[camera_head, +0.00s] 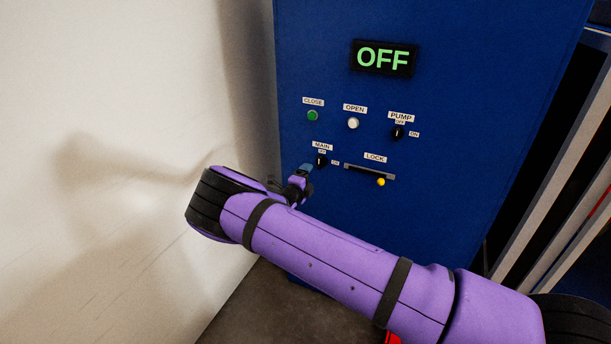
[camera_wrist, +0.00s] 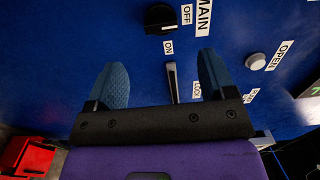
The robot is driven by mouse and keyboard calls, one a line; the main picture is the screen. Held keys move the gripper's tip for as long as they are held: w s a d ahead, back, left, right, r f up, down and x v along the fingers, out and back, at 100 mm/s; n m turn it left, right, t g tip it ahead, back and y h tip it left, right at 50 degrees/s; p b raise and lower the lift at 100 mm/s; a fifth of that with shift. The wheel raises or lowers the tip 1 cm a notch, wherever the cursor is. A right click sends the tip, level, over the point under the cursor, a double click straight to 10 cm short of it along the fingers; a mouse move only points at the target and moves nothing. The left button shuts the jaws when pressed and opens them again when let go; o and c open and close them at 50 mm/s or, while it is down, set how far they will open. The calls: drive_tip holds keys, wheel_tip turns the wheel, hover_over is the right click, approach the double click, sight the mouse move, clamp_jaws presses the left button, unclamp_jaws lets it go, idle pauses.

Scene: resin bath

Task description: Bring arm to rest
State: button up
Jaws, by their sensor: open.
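My arm reaches across the head view. Its purple gripper (camera_head: 304,170) is in front of the blue control panel (camera_head: 460,120), close to the black MAIN knob (camera_head: 320,161). In the wrist view my gripper (camera_wrist: 163,60) is open, its two blue fingers spread with nothing held between them. The LOCK slot (camera_wrist: 172,82) appears between the fingers, and the MAIN knob (camera_wrist: 160,18) is beyond their tips. In the head view the LOCK slot (camera_head: 358,169) has a yellow knob (camera_head: 381,182) near its right end. Whether the fingers touch the panel cannot be told.
The panel also has a green CLOSE button (camera_head: 312,116), a white OPEN button (camera_head: 353,123), a PUMP knob (camera_head: 397,133) and a display (camera_head: 384,58) reading OFF. A pale wall (camera_head: 110,100) stands close on the left. A red object (camera_wrist: 25,157) is at lower left in the wrist view.

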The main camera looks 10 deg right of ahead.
drive_tip(key=s+d+r+m+g+h, duration=0.1)
drive_tip(key=s+d+r+m+g, duration=0.25)
drive_tip(key=d+r+m, duration=0.3)
drive_tip(key=s+d+r+m+g+h, duration=0.1)
drive_tip(key=s+d+r+m+g, duration=0.1)
drive_tip(key=d+r+m+g, duration=0.4)
drive_tip(key=s+d+r+m+g+y, duration=0.1)
drive_tip(key=s+d+r+m+y, duration=0.15)
drive_tip(key=s+r+m, duration=0.5)
drive_tip(key=s+d+r+m+g+y, duration=0.2)
drive_tip(key=s+d+r+m, duration=0.1)
drive_tip(key=s+r+m, duration=0.4)
drive_tip(key=s+r+m+y, duration=0.3)
drive_tip(key=s+r+m, duration=0.3)
drive_tip(key=s, duration=0.3)
drive_tip(key=s+r+m+y, duration=0.2)
drive_tip(key=s+r+m, duration=0.4)
drive_tip(key=s, duration=0.3)
drive_tip(key=s+a+r+m+t+y, duration=0.1)
drive_tip(key=s+m, duration=0.3)
drive_tip(key=s, duration=0.4)
drive_tip(key=s+a+r+m+t+y, duration=0.1)
drive_tip(key=s+a+m, duration=0.3)
drive_tip(key=s, duration=0.4)
drive_tip(key=shift+s+r+t+y, duration=0.35)
drive_tip(key=shift+t+y, duration=0.2)
